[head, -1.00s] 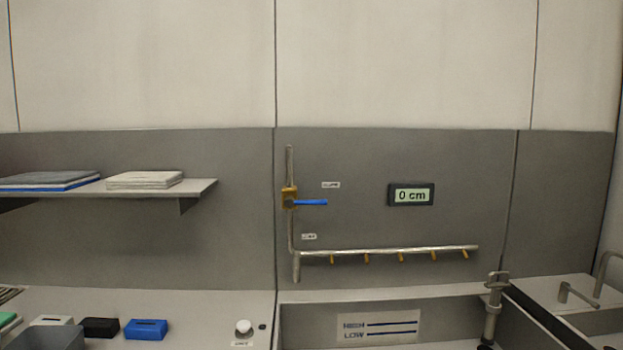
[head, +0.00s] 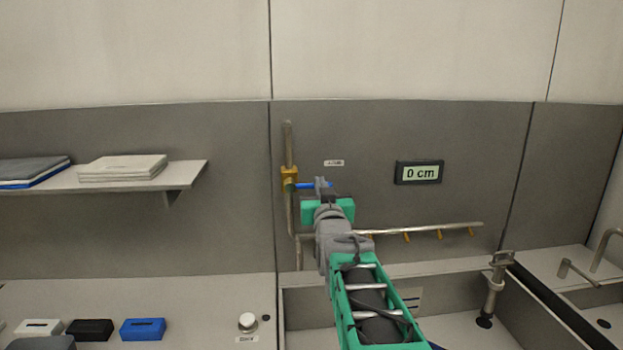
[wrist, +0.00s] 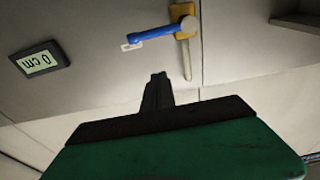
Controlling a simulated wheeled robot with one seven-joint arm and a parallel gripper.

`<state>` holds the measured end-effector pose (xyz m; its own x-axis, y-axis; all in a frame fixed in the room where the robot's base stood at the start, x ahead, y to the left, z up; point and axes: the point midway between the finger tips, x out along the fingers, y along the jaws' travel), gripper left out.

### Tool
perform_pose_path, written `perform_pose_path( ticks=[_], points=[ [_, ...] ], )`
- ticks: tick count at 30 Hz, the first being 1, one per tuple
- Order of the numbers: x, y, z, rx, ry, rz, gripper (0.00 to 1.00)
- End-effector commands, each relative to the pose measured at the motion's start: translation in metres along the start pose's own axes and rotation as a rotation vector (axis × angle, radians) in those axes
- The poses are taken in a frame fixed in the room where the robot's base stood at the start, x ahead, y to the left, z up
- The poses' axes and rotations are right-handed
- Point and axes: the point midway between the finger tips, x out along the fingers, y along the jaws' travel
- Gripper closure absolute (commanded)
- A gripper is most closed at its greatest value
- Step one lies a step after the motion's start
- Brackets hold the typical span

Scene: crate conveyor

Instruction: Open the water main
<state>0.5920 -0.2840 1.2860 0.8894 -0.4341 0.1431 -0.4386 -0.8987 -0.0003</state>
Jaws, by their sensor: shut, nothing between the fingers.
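The valve is a brass body (head: 289,179) on a vertical pipe on the grey wall. Its blue lever (head: 304,185) points right, square to the pipe; its right end is partly hidden by my gripper. In the wrist view, the lever (wrist: 152,34) runs left from the brass body (wrist: 182,10), with a white label (wrist: 132,46) by its tip. My gripper (head: 322,184) is shut and empty, in front of the wall near the lever's free end. In the wrist view, the closed fingers (wrist: 158,76) show a gap from the lever.
A wall display (head: 418,172) reads 0 cm. A horizontal pipe (head: 430,227) with several small brass nozzles runs above a basin. A white knob (head: 248,321) and small boxes stand on the counter. A tap (head: 497,280) stands right.

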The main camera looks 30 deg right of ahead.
Motion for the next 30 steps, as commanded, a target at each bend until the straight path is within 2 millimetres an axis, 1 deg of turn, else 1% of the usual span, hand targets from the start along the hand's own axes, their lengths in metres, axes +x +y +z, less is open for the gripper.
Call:
perform_pose_path(
  ticks=[5, 8, 20, 21, 24, 27, 30],
  points=[
    [0.004, 0.001, -0.001, 0.000, -0.001, 0.001, 1.00],
    [0.017, -0.001, -0.002, 0.000, -0.003, -0.001, 1.00],
    [0.102, -0.003, -0.002, 0.001, -0.005, -0.004, 1.00],
    [0.100, -0.003, 0.007, 0.001, -0.009, -0.004, 1.00],
    [0.092, -0.003, 0.023, 0.001, -0.007, -0.004, 1.00],
    [0.088, -0.003, 0.033, 0.000, -0.004, -0.004, 1.00],
    [0.087, -0.003, 0.038, 0.000, -0.003, -0.004, 1.00]
  ],
)
